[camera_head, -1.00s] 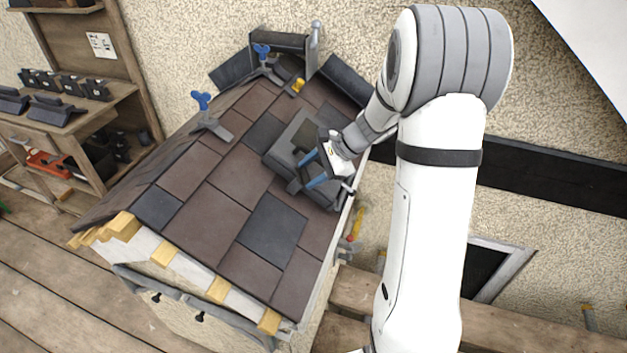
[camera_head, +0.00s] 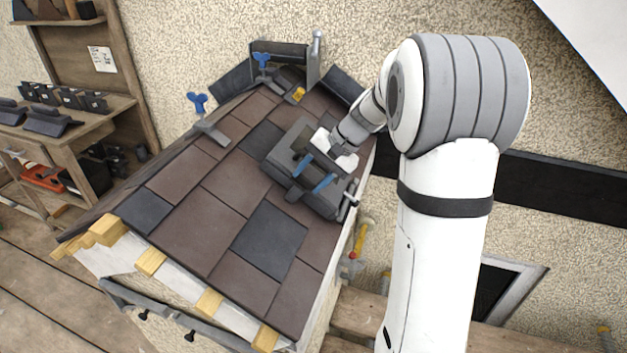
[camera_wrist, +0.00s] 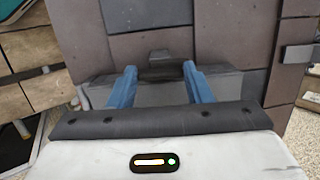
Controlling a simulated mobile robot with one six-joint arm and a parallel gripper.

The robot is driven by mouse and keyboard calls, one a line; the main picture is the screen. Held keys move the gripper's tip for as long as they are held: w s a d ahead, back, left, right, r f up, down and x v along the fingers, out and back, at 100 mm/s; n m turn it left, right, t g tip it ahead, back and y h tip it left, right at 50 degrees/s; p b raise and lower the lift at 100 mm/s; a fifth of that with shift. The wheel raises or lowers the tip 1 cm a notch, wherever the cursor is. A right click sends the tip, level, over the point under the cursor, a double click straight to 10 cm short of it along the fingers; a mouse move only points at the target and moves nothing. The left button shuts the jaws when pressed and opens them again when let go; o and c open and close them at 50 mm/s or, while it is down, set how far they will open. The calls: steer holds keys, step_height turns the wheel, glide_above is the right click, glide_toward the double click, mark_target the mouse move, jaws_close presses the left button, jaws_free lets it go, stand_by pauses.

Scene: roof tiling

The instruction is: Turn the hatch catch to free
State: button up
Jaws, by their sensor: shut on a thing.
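The grey roof hatch (camera_head: 285,150) sits among the tiles on the upper right of the roof slope. My gripper (camera_head: 313,176) is over its lower right part, with its two blue fingers pointing down to it. In the wrist view my gripper (camera_wrist: 158,74) has its fingers on either side of a dark bar, which appears to be the hatch catch (camera_wrist: 165,73). It is shut on this bar. A small dark tab (camera_wrist: 158,55) stands just past the bar at the hatch edge. The fingertip contact and the catch's exact angle are partly hidden.
Brown and dark tiles (camera_head: 205,219) cover the slope around the hatch. Blue-handled clamps (camera_head: 198,103) stand at the left edge and near the ridge. A yellow piece (camera_head: 299,94) lies above the hatch. A shelf with dark parts (camera_head: 50,120) is at left.

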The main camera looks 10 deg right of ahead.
steer(key=shift+s+f+n, duration=0.2)
steer(key=shift+f+n, duration=0.05)
steer(key=shift+n, duration=0.05)
steer(key=o, duration=1)
steer(key=shift+r, duration=0.15)
steer(key=v, duration=0.7)
steer(key=shift+d+r, duration=0.15)
steer(key=shift+r, duration=0.2)
steer(key=s+a+n+h+p, duration=0.1)
steer(key=s+a+n+h, duration=0.1)
steer(key=s, duration=1)
steer(key=s+a+f+n+h+p, duration=0.1)
steer(key=s+h, duration=0.4)
steer(key=s, duration=0.7)
steer(key=a+n+p, duration=0.1)
steer(key=n, duration=0.1)
steer(key=shift+a+f+n+t, duration=0.35)
steer(key=shift+a+n+t, duration=0.05)
